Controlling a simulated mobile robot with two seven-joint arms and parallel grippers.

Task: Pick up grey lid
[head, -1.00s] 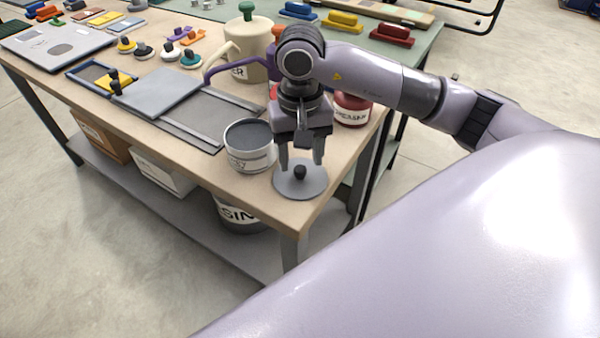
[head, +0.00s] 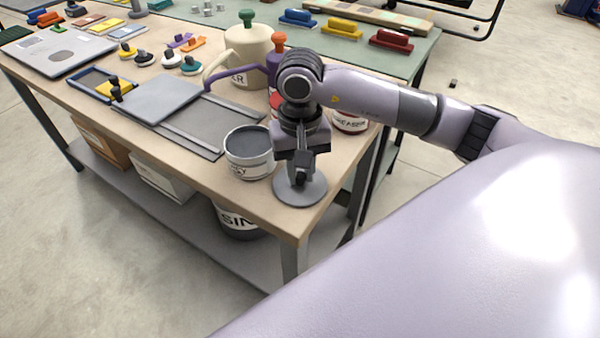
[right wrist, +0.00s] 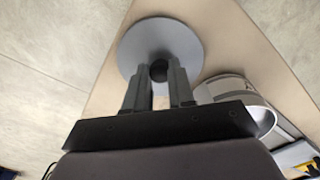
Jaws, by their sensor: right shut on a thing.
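The grey lid (head: 301,192) is a flat round disc with a dark knob, at the near right corner of the wooden table. In the right wrist view the lid (right wrist: 184,42) lies beyond my fingertips, with its knob between them. My right gripper (head: 301,178) comes down from above and is shut on the knob; its fingers (right wrist: 158,73) show on both sides of it in the right wrist view. I cannot tell whether the lid touches the table. My left gripper is not in view.
An open grey can (head: 249,165) stands just left of the lid. A red-labelled can (head: 349,122) is behind my right wrist, near the table's right edge. A grey panel (head: 160,100) and a tray (head: 210,140) lie farther left. The table's front edge is close to the lid.

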